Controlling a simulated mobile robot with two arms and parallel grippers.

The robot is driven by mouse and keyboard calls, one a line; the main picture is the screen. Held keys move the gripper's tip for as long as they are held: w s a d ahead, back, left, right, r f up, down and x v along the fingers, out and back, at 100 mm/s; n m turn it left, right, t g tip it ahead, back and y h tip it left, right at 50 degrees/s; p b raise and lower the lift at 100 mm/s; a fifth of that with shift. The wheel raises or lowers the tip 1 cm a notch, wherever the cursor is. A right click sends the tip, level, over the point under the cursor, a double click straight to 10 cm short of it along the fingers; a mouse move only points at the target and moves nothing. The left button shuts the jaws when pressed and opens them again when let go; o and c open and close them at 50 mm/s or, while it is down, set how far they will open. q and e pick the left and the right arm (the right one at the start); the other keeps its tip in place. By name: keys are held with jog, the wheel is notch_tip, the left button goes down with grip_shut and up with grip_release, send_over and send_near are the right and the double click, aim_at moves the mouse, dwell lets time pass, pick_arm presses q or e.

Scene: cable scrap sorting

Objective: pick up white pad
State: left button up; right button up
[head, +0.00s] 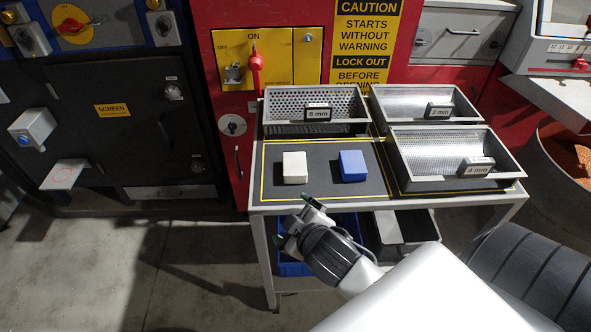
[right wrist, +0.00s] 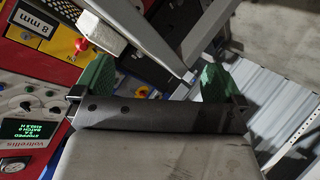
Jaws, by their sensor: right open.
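The white pad (head: 295,168) lies on the dark mat (head: 325,190) with a yellow border, at the left of the table top. A white block that looks like the same pad (right wrist: 100,33) shows at the upper left of the right wrist view. My right gripper (head: 294,222) is just in front of the table's front edge, nearer to me than the pad and apart from it. Its green fingertips are spread wide and empty, as the right wrist view (right wrist: 156,84) also shows. My left gripper is in neither view.
A blue pad (head: 353,166) lies on the mat right of the white one. Metal sieve trays with size labels stand behind (head: 268,112) and to the right (head: 512,172). A blue bin (head: 290,267) is under the table. A red machine (head: 210,60) stands behind.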

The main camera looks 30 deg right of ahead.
jog(key=w+a+r+n+t+y, duration=0.4)
jog(key=w+r+n+t+y, duration=0.5)
jog(key=r+n, duration=0.55)
jog(key=n+g+h, duration=0.3)
jog(key=n+g, duration=1.5)
jog(key=n, duration=0.9)
send_near(295, 163)
jog(key=p+x, duration=0.1)
jog(key=x, duration=0.9)
jog(key=shift+a+f, duration=0.1)
jog(key=shift+f, duration=0.05)
